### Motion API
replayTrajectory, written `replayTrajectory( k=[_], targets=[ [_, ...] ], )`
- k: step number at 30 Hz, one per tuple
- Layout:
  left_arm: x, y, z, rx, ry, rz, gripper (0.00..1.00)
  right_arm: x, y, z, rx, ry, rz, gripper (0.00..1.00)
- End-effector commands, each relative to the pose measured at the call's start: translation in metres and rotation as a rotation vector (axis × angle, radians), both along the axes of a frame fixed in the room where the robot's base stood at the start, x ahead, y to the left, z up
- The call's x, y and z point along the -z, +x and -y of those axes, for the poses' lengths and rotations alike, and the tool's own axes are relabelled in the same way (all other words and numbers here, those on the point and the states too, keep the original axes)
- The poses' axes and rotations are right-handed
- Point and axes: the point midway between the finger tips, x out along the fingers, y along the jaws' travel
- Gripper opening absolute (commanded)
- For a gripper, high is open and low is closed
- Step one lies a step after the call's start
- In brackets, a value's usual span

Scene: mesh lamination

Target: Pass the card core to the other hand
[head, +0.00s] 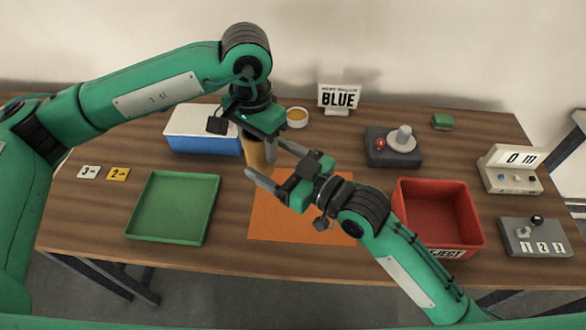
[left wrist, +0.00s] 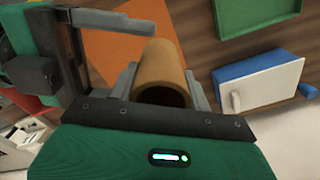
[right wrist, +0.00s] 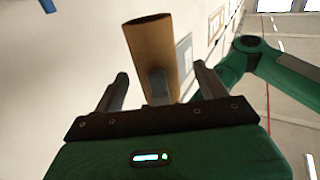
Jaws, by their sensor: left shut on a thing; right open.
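The card core is a brown cardboard tube (head: 255,152), held upright above the table. My left gripper (left wrist: 165,88) is shut on it, with one finger on each side of the tube in the left wrist view. My right gripper (head: 265,165) is open beside the core, coming from the lower right. In the right wrist view the core (right wrist: 152,50) stands between the two spread fingers of my right gripper (right wrist: 160,85). I cannot tell whether those fingers touch it. Part of the core is hidden behind the grippers in the head view.
An orange mat (head: 285,225) lies below the grippers. A green tray (head: 210,212) is at left, a blue and white box (head: 200,140) behind it. A red reject bin (head: 440,240) is at right. Devices (head: 390,155) and a sign reading BLUE (head: 338,98) stand farther back.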

Motion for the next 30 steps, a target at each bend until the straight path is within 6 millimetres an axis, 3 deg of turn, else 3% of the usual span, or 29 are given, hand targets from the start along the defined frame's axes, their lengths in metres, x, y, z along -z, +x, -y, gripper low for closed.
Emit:
replayTrajectory(
  k=[9,22,30],
  targets=[
    [0.0,0.0,0.0,0.0,0.0,0.0,0.26,-0.001,0.025,-0.035,0.0,0.002,0.0,0.75],
    [0.0,0.0,0.0,0.0,0.0,0.0,0.26,0.0,0.03,-0.041,-0.001,0.0,0.0,0.75],
    [0.0,0.0,0.0,0.0,-0.001,0.002,0.26,0.0,0.029,-0.042,-0.002,0.001,0.0,0.26]
  ],
)
